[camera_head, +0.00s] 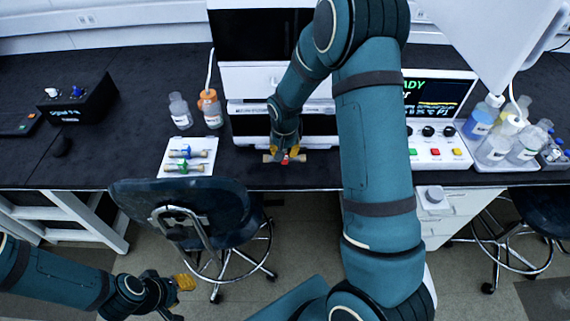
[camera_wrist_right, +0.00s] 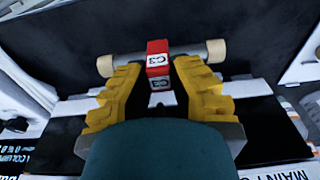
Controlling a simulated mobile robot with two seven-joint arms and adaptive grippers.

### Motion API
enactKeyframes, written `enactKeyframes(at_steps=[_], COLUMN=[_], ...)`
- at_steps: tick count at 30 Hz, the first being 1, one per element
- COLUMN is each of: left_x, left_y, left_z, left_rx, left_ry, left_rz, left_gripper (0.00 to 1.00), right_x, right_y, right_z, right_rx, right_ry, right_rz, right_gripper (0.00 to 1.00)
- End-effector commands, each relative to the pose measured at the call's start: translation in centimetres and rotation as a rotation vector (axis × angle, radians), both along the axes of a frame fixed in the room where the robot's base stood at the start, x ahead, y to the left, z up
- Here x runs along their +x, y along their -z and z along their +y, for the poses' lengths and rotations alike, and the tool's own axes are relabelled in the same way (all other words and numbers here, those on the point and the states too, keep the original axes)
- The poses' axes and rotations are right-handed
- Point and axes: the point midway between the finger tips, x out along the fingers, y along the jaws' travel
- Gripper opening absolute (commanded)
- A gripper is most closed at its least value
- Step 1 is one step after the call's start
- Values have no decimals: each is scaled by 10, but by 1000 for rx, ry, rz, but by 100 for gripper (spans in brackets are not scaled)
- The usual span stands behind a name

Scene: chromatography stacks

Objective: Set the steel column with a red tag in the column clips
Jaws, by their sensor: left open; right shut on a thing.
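The steel column with a red tag (camera_wrist_right: 185,50) lies crosswise between the yellow fingers of my right gripper (camera_wrist_right: 156,85), which is shut on it around the red tag. Its pale end caps stick out on both sides. In the head view the column (camera_head: 271,158) is held level in front of the instrument stack, by my right gripper (camera_head: 288,152). The column clips cannot be made out; they may be hidden by the arm and gripper. My left gripper (camera_head: 182,296) is open and empty, low at the left, away from the bench.
A white tray (camera_head: 168,172) with blue-tagged and green-tagged columns lies left on the black bench (camera_head: 130,140). Two bottles (camera_head: 210,108) stand beside the instrument stack (camera_head: 262,76). A bottle tray (camera_head: 500,158) is at the right. A chair (camera_head: 180,205) stands before the bench.

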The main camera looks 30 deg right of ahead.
Motion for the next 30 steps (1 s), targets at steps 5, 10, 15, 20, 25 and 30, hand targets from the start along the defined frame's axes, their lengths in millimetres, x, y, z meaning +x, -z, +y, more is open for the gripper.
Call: enactKeyframes(at_steps=[5,10,15,20,25,30], left_x=[0,1,2,2,2,2], left_y=[3,7,10,9,13,12], left_z=[0,0,0,0,0,0], left_rx=[0,0,1,1,1,1], left_ry=[1,0,0,0,-1,-1], left_rz=[-1,-3,-4,-4,-5,-6], left_gripper=[39,39,39,39,39,39], right_x=[1,0,0,0,0,0], right_y=[14,34,49,48,52,51], right_z=[0,0,0,0,0,0], right_rx=[0,0,0,0,0,0], right_ry=[1,2,0,0,1,1], right_rz=[-1,2,0,-1,-1,0], right_gripper=[0,0,0,0,0,42])
